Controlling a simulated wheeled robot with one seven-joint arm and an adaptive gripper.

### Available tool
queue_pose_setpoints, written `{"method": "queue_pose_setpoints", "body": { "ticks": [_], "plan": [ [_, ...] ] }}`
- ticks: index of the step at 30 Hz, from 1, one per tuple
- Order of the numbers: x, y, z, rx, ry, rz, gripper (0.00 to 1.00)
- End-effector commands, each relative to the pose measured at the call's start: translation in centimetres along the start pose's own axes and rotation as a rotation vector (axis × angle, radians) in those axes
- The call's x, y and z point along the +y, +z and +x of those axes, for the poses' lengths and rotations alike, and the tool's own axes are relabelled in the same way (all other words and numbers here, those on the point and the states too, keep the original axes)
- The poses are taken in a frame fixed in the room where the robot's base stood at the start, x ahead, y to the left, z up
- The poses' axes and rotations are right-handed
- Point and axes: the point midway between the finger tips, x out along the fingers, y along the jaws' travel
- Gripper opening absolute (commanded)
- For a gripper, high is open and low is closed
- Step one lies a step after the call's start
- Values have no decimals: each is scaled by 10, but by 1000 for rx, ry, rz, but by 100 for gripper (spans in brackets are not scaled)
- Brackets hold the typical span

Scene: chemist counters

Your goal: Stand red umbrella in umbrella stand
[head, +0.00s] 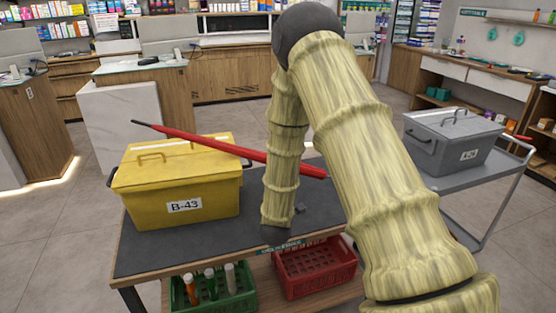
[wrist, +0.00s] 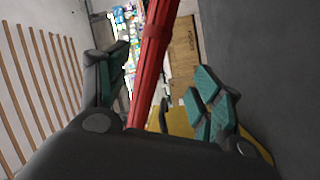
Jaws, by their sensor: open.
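The closed red umbrella (head: 240,152) slants over the yellow box in the head view, its dark thin tip to the upper left and its other end at my arm. I cannot tell whether it rests on the box lid. In the wrist view the umbrella (wrist: 151,65) runs lengthwise between the teal-padded fingers of my gripper (wrist: 162,80). The fingers stand apart on both sides of it, so my gripper is open around it. In the head view my arm hides most of the gripper. I see no umbrella stand in either view.
The yellow box (head: 150,205), labelled B-43, stands on a dark-topped table (head: 145,258). Below are a green crate (head: 232,304) with bottles and a red crate (head: 318,283). A grey box (head: 440,150) sits on a cart (head: 478,185) at right. Floor between the counters is clear.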

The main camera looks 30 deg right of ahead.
Motion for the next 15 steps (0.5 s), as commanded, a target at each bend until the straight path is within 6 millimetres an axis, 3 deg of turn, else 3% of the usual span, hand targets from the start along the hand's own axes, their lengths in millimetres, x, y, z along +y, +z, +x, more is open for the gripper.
{"method": "queue_pose_setpoints", "body": {
  "ticks": [9, 15],
  "plan": [
    [7, 10, 42, -12, 7, 2, 66],
    [7, 11, 54, -13, 7, 0, 66]
  ]
}}
